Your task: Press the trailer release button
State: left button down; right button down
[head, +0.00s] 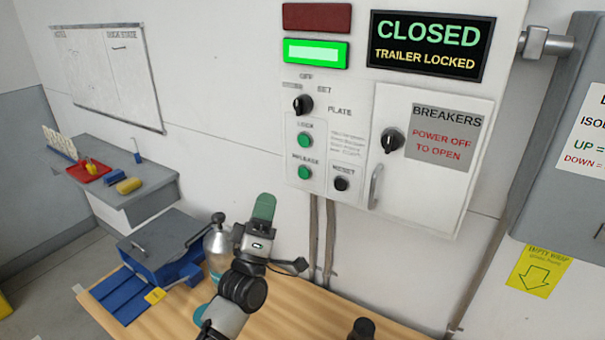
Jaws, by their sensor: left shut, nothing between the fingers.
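The release button (304,172) is a round green button low on the left of the white wall panel. Its label is small and blurred but seems to read RELEASE. A like green button (305,140) labelled LOCK sits right above it. My left gripper (264,207) is shut and empty, its green fingertips pointing up. In the picture it is below and to the left of the release button, apart from it. The display (425,45) reads CLOSED, TRAILER LOCKED. My right gripper does not show.
A dark RESET button (341,184) sits right of the release button. The panel has a selector knob (303,104) and a breaker door (432,145). Below are a wooden table (290,318), a blue box (160,245) and a spray bottle (217,245).

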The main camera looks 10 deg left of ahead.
aim_at(304, 174)
pick_arm(q)
jog(key=shift+w+d+b, duration=0.55)
jog(key=shift+w+b, duration=0.3)
jog(key=shift+w, duration=0.55)
jog(key=shift+w+d+b, duration=0.55)
jog(key=shift+w+b, duration=0.25)
jog(key=shift+w, duration=0.55)
jog(key=shift+w+d+b, duration=0.55)
jog(key=shift+w+b, duration=0.3)
jog(key=shift+w, duration=0.55)
jog(key=shift+w+d+b, duration=0.2)
jog(key=shift+w+b, duration=0.15)
jog(key=shift+b, duration=0.1)
